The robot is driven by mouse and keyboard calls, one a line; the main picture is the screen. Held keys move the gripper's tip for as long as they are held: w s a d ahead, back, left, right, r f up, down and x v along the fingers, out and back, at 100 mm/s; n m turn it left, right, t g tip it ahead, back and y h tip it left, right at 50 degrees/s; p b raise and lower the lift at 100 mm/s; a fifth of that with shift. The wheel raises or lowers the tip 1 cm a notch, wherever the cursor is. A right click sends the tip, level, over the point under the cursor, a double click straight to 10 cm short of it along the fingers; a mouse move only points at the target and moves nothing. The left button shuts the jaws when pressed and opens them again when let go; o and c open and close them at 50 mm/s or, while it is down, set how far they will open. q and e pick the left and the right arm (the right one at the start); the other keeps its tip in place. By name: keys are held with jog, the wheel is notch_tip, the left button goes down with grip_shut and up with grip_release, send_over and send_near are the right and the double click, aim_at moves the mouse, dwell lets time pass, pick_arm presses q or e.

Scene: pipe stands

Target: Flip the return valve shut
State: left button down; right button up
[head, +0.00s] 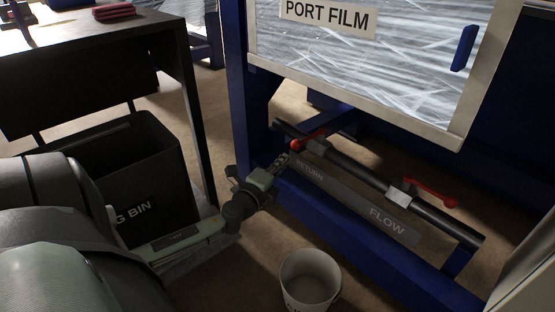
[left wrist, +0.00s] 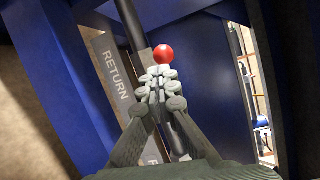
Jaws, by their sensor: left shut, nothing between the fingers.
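The return valve's red handle (head: 314,136) is at the left part of the dark pipe, above the RETURN lettering (head: 308,170). It slants across the pipe in the head view, with its round red end toward my left gripper. My left gripper (head: 282,161) is shut and empty, with its fingertips just short of that red end. In the left wrist view the red ball end (left wrist: 163,54) shows just beyond the closed fingertips (left wrist: 157,82); I cannot tell if they touch. The rest of the handle is hidden there. My right gripper is not in view.
The flow valve's red handle (head: 432,193) lies roughly along the pipe (head: 360,178) to the right. A blue frame post (head: 247,100) stands close by my left gripper. A black bin (head: 155,185) and a white bucket (head: 310,279) stand on the floor. A film panel (head: 370,65) hangs above.

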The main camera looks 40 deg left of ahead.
pick_arm(q)
jog(key=d+v, duration=0.1)
jog(key=v, duration=0.5)
jog(key=shift+d+h, duration=0.3)
